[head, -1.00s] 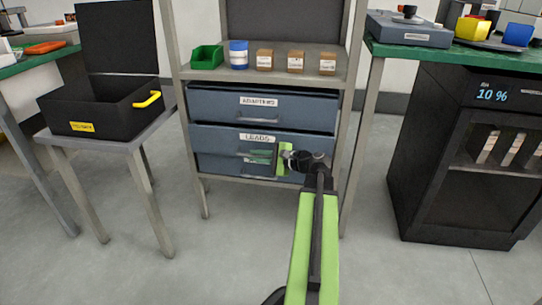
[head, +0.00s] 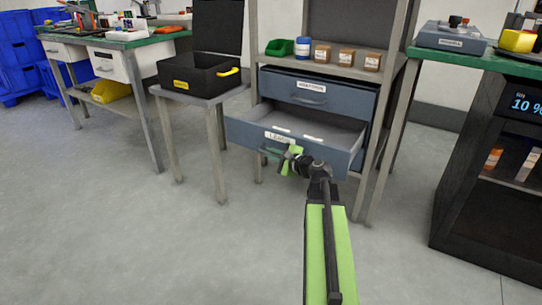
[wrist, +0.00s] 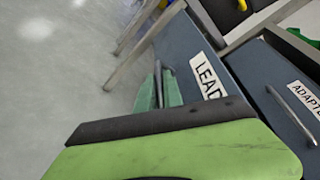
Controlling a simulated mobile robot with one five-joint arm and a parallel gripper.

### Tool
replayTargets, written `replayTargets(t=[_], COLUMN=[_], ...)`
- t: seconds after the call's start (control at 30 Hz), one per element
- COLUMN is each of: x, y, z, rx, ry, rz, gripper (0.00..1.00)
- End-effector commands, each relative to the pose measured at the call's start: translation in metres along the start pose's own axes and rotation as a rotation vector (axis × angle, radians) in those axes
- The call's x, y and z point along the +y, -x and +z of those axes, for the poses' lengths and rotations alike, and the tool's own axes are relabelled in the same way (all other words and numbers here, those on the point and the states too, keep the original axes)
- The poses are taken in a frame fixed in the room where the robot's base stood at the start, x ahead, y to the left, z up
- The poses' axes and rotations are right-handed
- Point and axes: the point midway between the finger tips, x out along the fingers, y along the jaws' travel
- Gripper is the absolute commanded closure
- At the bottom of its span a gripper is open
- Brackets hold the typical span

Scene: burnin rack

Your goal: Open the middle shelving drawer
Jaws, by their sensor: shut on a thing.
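The shelving drawer labelled LEADS (head: 330,159), below the ADAPTERS drawer, is pulled out of its rack and its grey interior shows. White items lie inside it. My gripper (head: 291,160) is at the front of this drawer, shut on its handle. In the wrist view the drawer's front (wrist: 185,45) carries the LEADS label, and the handle (wrist: 159,82) runs between the green fingers. The finger nearest the camera hides part of the handle. The ADAPTERS drawer (head: 345,97) above is shut. The space below the open drawer is mostly hidden.
A green bin (head: 279,47), a blue-and-white tub and brown boxes sit on the rack's shelf. A dark cabinet (head: 480,195) stands at right. The floor in front is clear.

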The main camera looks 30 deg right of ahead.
Motion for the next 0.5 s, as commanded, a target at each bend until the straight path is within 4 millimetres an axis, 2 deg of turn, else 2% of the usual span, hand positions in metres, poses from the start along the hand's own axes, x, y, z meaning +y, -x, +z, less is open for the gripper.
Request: replayTargets(t=[0.13, 0.5], x=[-0.0014, -0.001], y=[0.0067, 0.0068], z=[-0.0081, -0.0077], rx=[0.022, 0.026], ry=[0.003, 0.004], rz=[-0.007, -0.009], gripper=[1.0, 1.0])
